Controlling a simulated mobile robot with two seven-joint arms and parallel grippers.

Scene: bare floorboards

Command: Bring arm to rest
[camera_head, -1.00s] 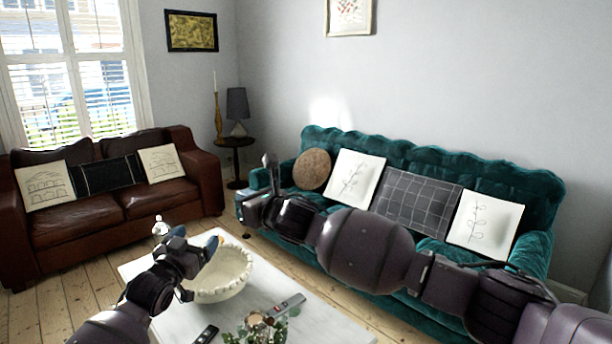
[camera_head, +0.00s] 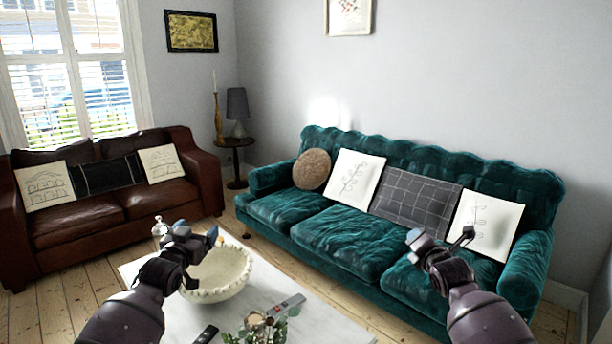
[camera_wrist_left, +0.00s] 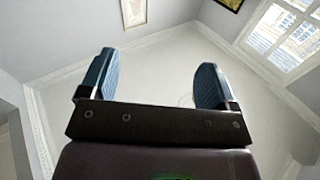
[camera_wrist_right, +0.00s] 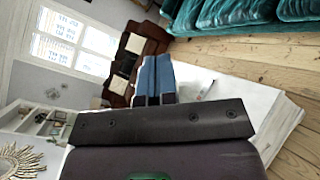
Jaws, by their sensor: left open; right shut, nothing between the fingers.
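My left gripper (camera_head: 196,236) is raised over the white table near the cream scalloped bowl (camera_head: 219,275). In the left wrist view its two blue fingers (camera_wrist_left: 152,85) stand wide apart with nothing between them, pointing up toward the ceiling. My right gripper (camera_head: 440,238) is raised in front of the green sofa, at the right of the head view. In the right wrist view its blue fingers (camera_wrist_right: 157,78) are pressed together and hold nothing.
The white table (camera_head: 310,325) carries the bowl, a remote (camera_head: 287,306), a dark remote (camera_head: 207,335) and a plant (camera_head: 262,328). The green velvet sofa (camera_head: 330,232) stands behind, and the brown leather sofa (camera_head: 125,206) at left. Floorboards lie between them.

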